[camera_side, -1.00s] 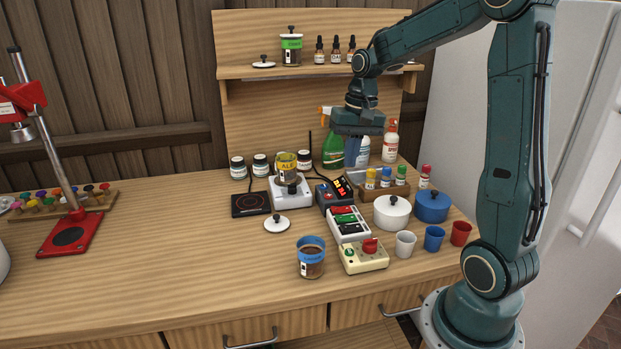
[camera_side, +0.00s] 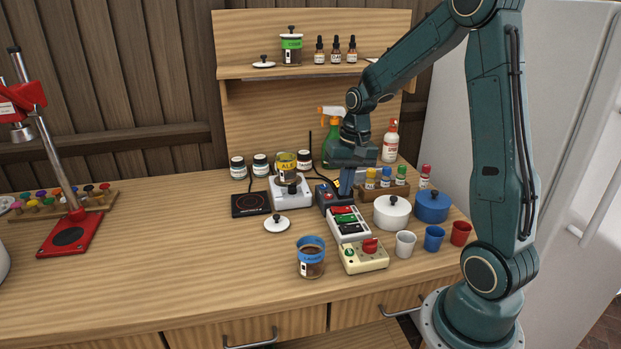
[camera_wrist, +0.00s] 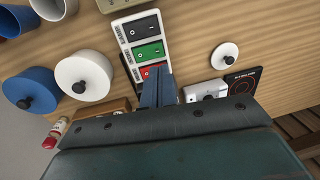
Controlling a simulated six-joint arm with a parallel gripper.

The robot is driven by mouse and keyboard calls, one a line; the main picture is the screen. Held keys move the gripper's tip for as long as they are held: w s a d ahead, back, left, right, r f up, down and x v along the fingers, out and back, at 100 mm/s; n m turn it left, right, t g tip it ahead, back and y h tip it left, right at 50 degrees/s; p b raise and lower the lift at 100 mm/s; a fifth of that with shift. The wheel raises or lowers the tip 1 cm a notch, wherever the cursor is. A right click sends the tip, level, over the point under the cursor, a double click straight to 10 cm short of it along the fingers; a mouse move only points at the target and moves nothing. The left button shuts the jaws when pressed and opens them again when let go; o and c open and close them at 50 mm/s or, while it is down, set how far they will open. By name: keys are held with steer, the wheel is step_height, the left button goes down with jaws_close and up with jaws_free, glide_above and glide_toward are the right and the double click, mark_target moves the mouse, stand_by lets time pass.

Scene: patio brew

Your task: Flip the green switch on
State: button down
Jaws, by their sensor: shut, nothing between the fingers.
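A white switch box (camera_side: 349,231) stands on the bench with a red, a green and a black rocker in a row. The green switch (camera_side: 346,218) is the middle one. It also shows clearly in the wrist view (camera_wrist: 149,51), between the black and red rockers. I cannot tell which way it is set. My gripper (camera_side: 346,195) is shut and empty, pointing down just behind the box. In the wrist view the fingertips (camera_wrist: 157,74) lie by the red rocker (camera_wrist: 150,70), partly covering it, apart from the green one.
A blue-grey device (camera_side: 325,196) stands behind the box, partly hidden by my gripper. A white pot (camera_side: 391,214) and blue pot (camera_side: 432,208) stand to the right. A cream box with a red knob (camera_side: 364,258) is in front. A white lid (camera_side: 277,224) lies left.

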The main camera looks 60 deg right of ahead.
mark_target(340, 217)
steer(key=shift+w+a+f, duration=0.15)
steer(key=shift+f, duration=1.5)
steer(key=shift+w+a+f, duration=0.15)
steer(key=shift+f, duration=1.45)
steer(key=shift+f, duration=0.2)
steer(key=shift+s+d+r, duration=0.1)
steer(key=shift+s+d+r, duration=0.2)
steer(key=shift+s+d, duration=0.15)
steer(key=shift+r, duration=0.1)
